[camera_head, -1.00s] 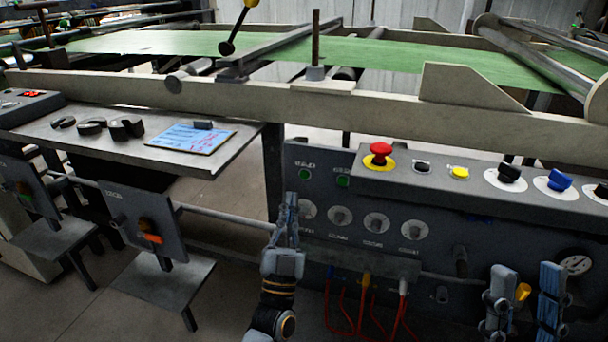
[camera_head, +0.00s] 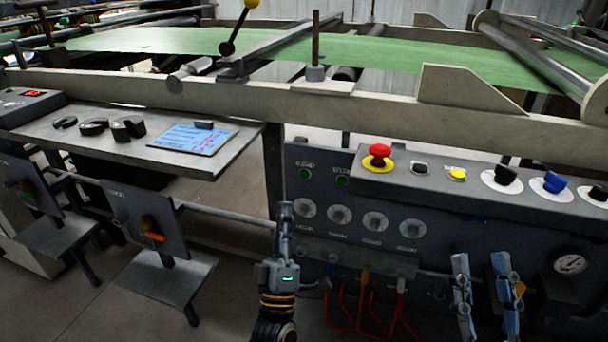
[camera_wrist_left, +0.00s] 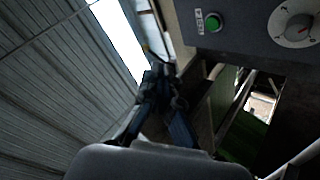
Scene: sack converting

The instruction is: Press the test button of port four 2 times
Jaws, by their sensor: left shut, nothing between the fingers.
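The dark control panel (camera_head: 455,225) carries two green buttons, one at left (camera_head: 305,174) and one at right (camera_head: 342,181), above a row of round white dials (camera_head: 340,215). Its labels are too small to read, so I cannot tell which control is port four's test button. My left gripper (camera_head: 284,207) is shut and empty, pointing up in front of the panel's left edge, below the left green button. In the left wrist view its fingertips (camera_wrist_left: 163,72) are together, apart from a green button (camera_wrist_left: 213,22) and a dial (camera_wrist_left: 297,22). My right gripper (camera_head: 484,260) is open and empty at lower right.
A ledge above the panel holds a red mushroom button (camera_head: 379,153), a yellow button (camera_head: 457,174) and a blue knob (camera_head: 556,183). Red cables (camera_head: 345,310) hang from connectors below the dials. A gauge (camera_head: 570,263) is at right. A grey table (camera_head: 225,160) stands at left.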

